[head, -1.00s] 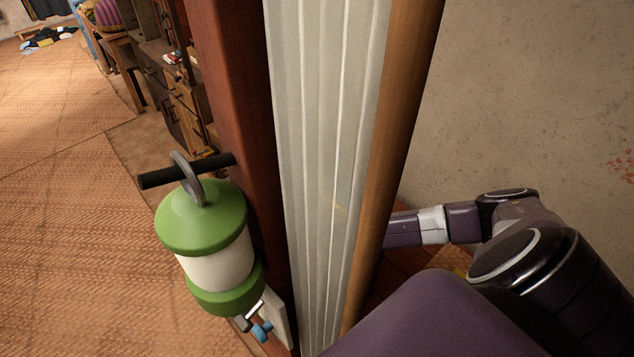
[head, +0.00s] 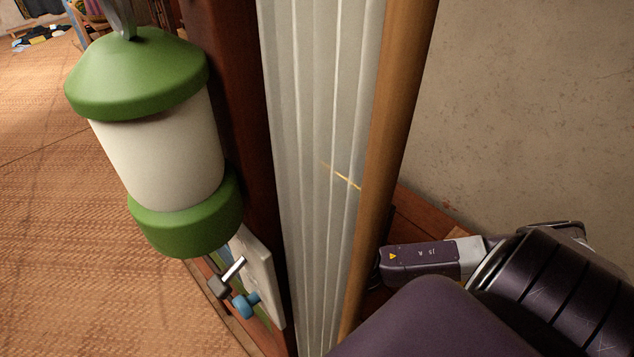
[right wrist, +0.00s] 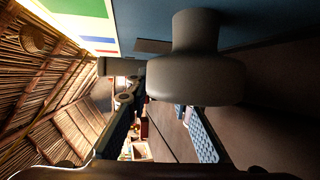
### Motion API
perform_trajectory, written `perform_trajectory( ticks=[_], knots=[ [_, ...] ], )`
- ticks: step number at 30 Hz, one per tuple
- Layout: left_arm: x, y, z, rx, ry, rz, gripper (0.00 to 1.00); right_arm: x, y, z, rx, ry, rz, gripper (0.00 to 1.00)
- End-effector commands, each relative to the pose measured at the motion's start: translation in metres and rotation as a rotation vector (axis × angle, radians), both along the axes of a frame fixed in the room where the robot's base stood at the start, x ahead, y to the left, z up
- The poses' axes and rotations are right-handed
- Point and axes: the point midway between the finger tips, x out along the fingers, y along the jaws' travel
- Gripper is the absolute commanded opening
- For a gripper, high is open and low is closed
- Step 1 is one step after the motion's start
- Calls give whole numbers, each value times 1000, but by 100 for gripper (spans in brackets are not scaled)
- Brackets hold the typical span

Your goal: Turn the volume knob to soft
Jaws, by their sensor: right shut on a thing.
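In the right wrist view a large grey round knob (right wrist: 195,75) stands on a stem from a dark blue surface (right wrist: 265,22). My right gripper (right wrist: 165,98) is shut on this knob, one finger on its left and one with a textured pad below it; the contact is partly hidden. A smaller grey cylinder (right wrist: 120,66) is to the left. No volume marking is readable. My right gripper is hidden there, and my left gripper is out of view.
A green and white lantern-shaped object (head: 160,150) is above the panel. A dark red post (head: 228,90), a pale ribbed panel (head: 320,120) and a brown pole (head: 395,120) stand in front of my right forearm. Matting (head: 60,270) covers the open floor at left.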

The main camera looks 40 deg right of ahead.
Motion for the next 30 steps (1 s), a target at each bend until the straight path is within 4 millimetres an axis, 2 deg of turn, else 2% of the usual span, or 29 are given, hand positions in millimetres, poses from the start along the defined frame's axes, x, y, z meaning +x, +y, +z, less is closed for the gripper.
perform_trajectory(
  ticks=[14,15,18,19,26,30],
  knots=[
    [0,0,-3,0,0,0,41,0,-1,0,1,-10,-3,0],
    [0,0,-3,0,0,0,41,0,-1,0,1,-10,-3,25],
    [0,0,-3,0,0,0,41,0,-1,0,1,-10,-2,36],
    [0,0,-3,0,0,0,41,0,-1,0,1,-10,-2,39],
    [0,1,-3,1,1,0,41,0,0,0,1,-10,-1,39],
    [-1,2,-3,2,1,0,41,-8,3,0,1,-8,1,39]
  ],
)
